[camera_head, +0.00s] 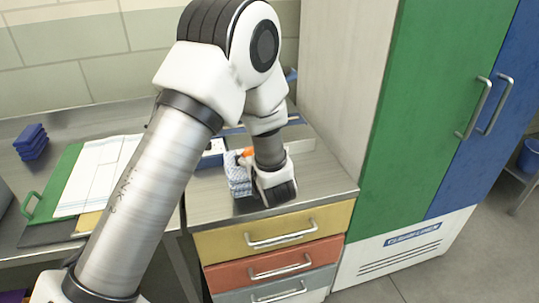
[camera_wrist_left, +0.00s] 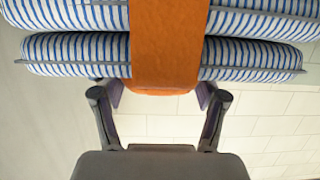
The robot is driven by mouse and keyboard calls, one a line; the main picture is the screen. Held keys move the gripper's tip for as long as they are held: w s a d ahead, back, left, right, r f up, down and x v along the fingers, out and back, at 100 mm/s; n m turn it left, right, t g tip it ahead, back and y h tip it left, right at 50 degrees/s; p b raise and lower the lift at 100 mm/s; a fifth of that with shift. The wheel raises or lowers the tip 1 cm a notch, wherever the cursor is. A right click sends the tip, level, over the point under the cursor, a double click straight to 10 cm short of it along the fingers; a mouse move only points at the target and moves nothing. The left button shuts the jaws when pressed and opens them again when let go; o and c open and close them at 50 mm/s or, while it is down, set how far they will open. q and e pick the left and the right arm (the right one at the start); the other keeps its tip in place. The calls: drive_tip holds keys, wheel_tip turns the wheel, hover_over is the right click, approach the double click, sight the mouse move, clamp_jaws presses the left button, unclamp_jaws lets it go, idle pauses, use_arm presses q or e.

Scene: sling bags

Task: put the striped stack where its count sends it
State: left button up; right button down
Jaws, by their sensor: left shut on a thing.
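The striped stack (camera_head: 238,174) is blue and white, with an orange band around it. In the head view it is at the counter above the drawers, partly hidden by my left gripper (camera_head: 254,168). In the left wrist view the stack (camera_wrist_left: 75,52) fills the top and runs out of frame. At least two striped layers show, but the full count cannot be read. The orange band (camera_wrist_left: 165,45) crosses its middle. My left gripper (camera_wrist_left: 160,95) is shut on the stack at the band. Whether the stack touches the counter is unclear. My right gripper is out of view.
Below the counter (camera_head: 325,178) are yellow (camera_head: 215,246), red (camera_head: 220,278) and grey-blue (camera_head: 225,297) drawers, all shut. A green door (camera_head: 425,90) and blue door (camera_head: 490,120) stand shut at right. A green clipboard (camera_head: 60,180) with a sheet and a dark blue stack (camera_head: 31,142) lie left.

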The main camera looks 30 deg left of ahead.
use_arm(q)
drive_tip(key=w, duration=0.4)
drive_tip(key=w+f+p, duration=0.1)
drive_tip(key=shift+w+d, duration=0.4)
drive_tip(key=f, duration=0.1)
drive_tip(key=f+p, duration=0.1)
drive_tip(key=f, duration=0.1)
drive_tip(key=shift+s+d, duration=0.1)
drive_tip(key=shift+d, duration=0.1)
drive_tip(key=shift+a+f, duration=0.15)
drive_tip(key=shift+f, duration=0.05)
drive_tip(key=shift+f+b, duration=0.1)
drive_tip(key=shift+b, duration=0.2)
drive_tip(key=o, duration=1.8)
